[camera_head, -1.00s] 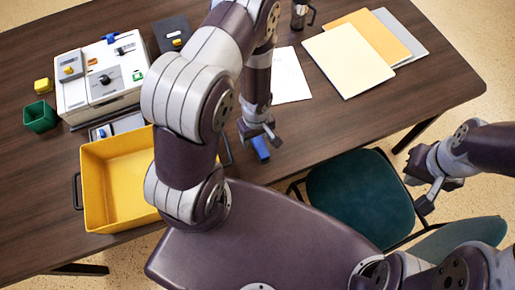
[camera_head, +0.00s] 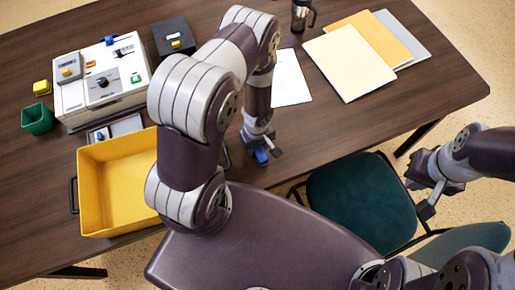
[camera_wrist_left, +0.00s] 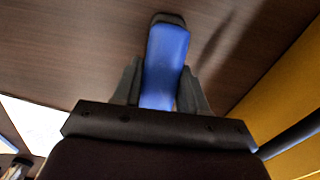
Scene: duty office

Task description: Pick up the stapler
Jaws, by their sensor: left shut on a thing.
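The blue stapler (camera_head: 261,155) is near the table's front edge, right of the yellow bin, mostly hidden by my left gripper in the head view. My left gripper (camera_head: 262,147) points down and is shut on it. In the left wrist view the stapler (camera_wrist_left: 166,62) stands between the two dark fingers (camera_wrist_left: 160,90), its dark far end sticking out past them. I cannot tell whether it touches the table. My right gripper (camera_head: 428,190) hangs empty beyond the table's front edge, over the chair's right side, and its fingers look apart.
A yellow bin (camera_head: 88,190) stands left of my left arm. Behind it are a white machine (camera_head: 125,85), a green cup (camera_head: 37,118) and a black box (camera_head: 174,36). Papers and folders (camera_head: 350,60) lie at the back right. A green chair (camera_head: 360,200) stands at the front edge.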

